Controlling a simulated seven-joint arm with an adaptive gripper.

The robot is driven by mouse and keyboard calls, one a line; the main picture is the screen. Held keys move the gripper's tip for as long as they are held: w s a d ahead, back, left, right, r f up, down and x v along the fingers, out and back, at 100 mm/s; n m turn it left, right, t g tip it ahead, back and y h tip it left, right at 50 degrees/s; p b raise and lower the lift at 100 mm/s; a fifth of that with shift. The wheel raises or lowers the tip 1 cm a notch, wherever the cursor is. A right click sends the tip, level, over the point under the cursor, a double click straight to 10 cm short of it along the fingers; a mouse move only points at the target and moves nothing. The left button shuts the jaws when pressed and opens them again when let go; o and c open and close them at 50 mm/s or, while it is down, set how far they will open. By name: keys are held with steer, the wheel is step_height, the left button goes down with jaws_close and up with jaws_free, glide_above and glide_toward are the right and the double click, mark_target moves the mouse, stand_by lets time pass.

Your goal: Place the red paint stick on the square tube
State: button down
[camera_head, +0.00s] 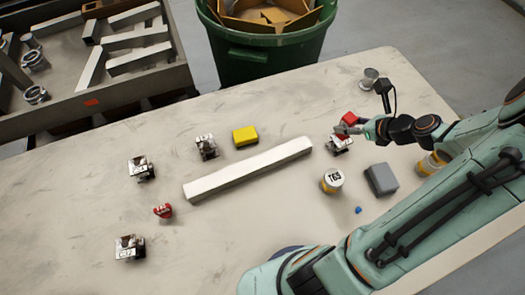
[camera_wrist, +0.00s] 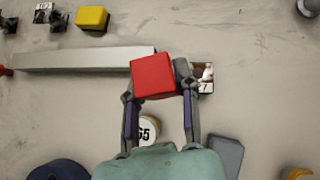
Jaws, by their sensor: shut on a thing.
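The red paint stick (camera_head: 349,118) looks like a plain red block. My gripper (camera_head: 346,129) is shut on it; in the wrist view the red block (camera_wrist: 153,76) sits between both fingertips. The square tube (camera_head: 248,168) is a long pale bar lying slantwise across the middle of the table. My gripper is to the right of and beyond the tube's right end in the head view. In the wrist view the red block covers the tube's right tip; the rest of the tube (camera_wrist: 80,60) runs left. The block's height above the table is hard to tell.
A metal block with a label (camera_head: 340,146) is right by my gripper. Similar ones (camera_head: 141,168) stand left. A yellow block (camera_head: 245,136) lies behind the tube. A white-and-yellow can (camera_head: 332,180) and grey block (camera_head: 381,179) stand in front. A small red item (camera_head: 163,210) lies left.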

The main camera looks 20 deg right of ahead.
steer(key=w+a+n+g+y, duration=0.35)
steer(key=a+n, duration=0.25)
steer(key=a, duration=0.6)
steer(key=n+g+y, duration=0.2)
steer(key=n+y, duration=0.1)
steer(key=n, duration=0.1)
glide_above(250, 165)
steer(key=shift+t+h, duration=0.25)
step_height(250, 165, down, 8)
steer(key=shift+s+f, duration=0.1)
steer(key=shift+f, duration=0.2)
steer(key=shift+f, duration=0.15)
steer(key=c, duration=0.8)
jaws_free()
